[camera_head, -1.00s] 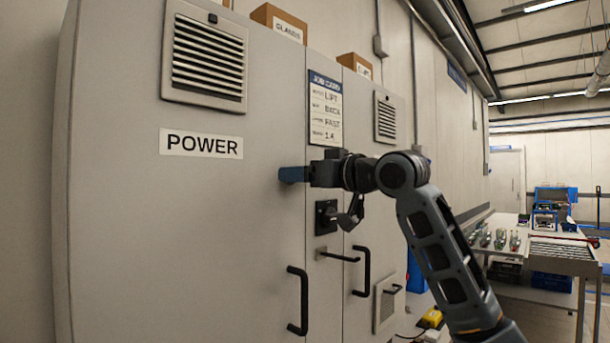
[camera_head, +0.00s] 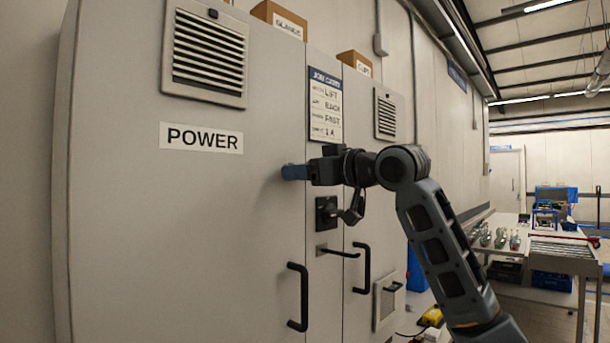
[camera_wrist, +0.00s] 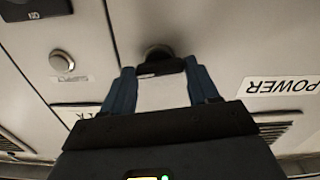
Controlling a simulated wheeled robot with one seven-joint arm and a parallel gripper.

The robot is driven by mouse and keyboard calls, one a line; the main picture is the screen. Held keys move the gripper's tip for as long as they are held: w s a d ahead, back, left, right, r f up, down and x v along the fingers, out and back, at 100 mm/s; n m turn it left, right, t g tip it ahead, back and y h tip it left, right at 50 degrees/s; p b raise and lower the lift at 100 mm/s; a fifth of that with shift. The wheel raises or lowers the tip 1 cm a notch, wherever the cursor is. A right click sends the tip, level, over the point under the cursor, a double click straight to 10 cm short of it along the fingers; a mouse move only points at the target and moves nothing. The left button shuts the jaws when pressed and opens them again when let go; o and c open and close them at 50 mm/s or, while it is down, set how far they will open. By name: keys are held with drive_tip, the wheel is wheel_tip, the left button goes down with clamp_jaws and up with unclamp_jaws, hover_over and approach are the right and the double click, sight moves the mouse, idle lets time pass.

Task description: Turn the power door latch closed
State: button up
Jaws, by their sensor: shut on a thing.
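The grey power cabinet door (camera_head: 200,240) carries a white POWER label (camera_head: 201,137) and looks shut flush. My gripper (camera_head: 293,172) is at the door's right edge, right of and slightly below the label. In the wrist view, which is upside down, my gripper's blue fingers (camera_wrist: 160,88) are closed on both sides of the dark latch handle (camera_wrist: 160,67). The latch's dark round base sits against the panel just beyond the handle. The POWER label also shows in the wrist view (camera_wrist: 282,88). In the head view the fingers hide the latch.
Below my gripper are a black rotary switch (camera_head: 326,213), a protruding lever (camera_head: 338,252) and black door handles (camera_head: 298,298) (camera_head: 362,270). A job card (camera_head: 325,105) hangs above. A silver round knob (camera_wrist: 62,60) shows in the wrist view. A bench (camera_head: 560,250) stands at right.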

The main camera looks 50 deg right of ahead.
drive_tip(key=shift+a+f+n+b, duration=0.1)
drive_tip(key=shift+n+b, duration=1.95)
drive_tip(key=shift+n, duration=1.95)
drive_tip(key=shift+a+f+n+b, duration=0.1)
drive_tip(key=shift+n+b, duration=1.9)
drive_tip(key=shift+n, duration=2)
drive_tip(key=o, duration=1.1)
drive_tip(key=shift+c, duration=0.2)
drive_tip(key=shift+s, duration=0.1)
drive_tip(key=s+b, duration=0.1)
drive_tip(key=s, duration=0.6)
drive_tip(key=shift+s+d, duration=0.15)
drive_tip(key=shift+s, duration=0.15)
